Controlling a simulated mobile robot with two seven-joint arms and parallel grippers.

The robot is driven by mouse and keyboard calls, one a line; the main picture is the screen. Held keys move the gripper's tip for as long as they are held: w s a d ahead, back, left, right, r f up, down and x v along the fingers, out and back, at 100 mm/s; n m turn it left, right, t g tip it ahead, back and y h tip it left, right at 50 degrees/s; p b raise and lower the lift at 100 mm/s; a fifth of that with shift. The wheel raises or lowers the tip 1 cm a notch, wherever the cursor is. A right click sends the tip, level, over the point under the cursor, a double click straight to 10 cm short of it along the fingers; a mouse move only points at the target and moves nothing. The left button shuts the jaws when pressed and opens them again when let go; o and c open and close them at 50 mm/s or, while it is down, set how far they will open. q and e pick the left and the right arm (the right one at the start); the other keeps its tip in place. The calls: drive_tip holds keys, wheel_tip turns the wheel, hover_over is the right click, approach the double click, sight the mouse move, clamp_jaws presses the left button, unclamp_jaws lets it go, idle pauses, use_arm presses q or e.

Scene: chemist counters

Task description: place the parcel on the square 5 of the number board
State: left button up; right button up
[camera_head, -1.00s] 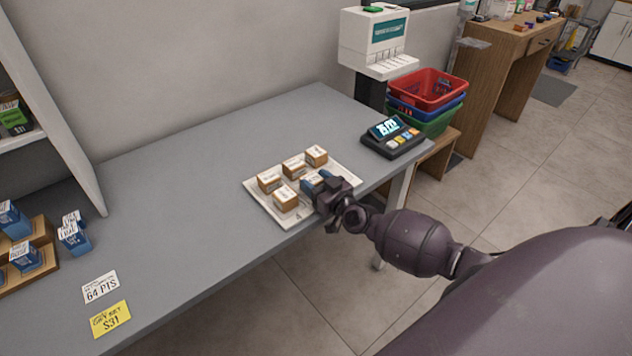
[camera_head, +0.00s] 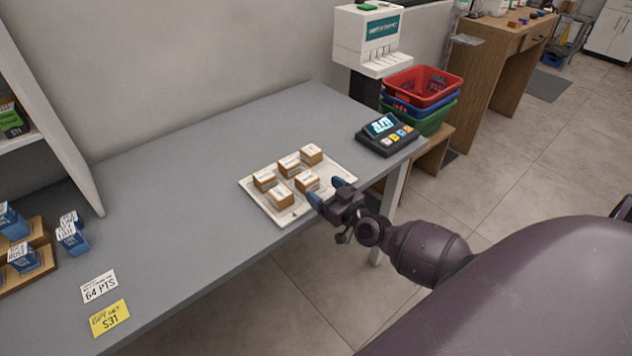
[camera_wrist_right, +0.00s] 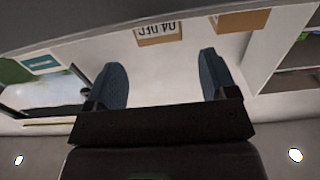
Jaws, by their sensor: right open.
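The white number board (camera_head: 285,219) lies near the front edge of the grey counter, with several small brown parcels on it. One parcel (camera_head: 307,182) sits near the board's middle right, closest to my right gripper; I cannot read the square under it. My right gripper (camera_head: 328,191) is open and empty at the board's right front edge, its blue fingertips apart and clear of that parcel. In the right wrist view the open fingers (camera_wrist_right: 165,82) show, with a parcel (camera_wrist_right: 160,33) beyond them. My left gripper is not in view.
A dark card terminal (camera_head: 388,138) stands right of the board. Stacked baskets (camera_head: 424,86) sit beyond the counter's right end. Blue boxes (camera_head: 72,238) and price cards (camera_head: 99,286) are at the left. The counter between is clear.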

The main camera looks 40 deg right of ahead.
drive_tip(key=s+a+f+g, duration=0.2)
drive_tip(key=s+a+f, duration=0.1)
drive_tip(key=s, duration=0.5)
drive_tip(key=s+a+f+g+h, duration=0.1)
drive_tip(key=s+a+f+g, duration=0.1)
drive_tip(key=s, duration=0.6)
drive_tip(key=s+a+f+g, duration=0.2)
drive_tip(key=s+a+f, duration=0.3)
drive_tip(key=s, duration=0.3)
drive_tip(key=shift+s+a+g, duration=0.2)
drive_tip(key=shift+s+g, duration=0.2)
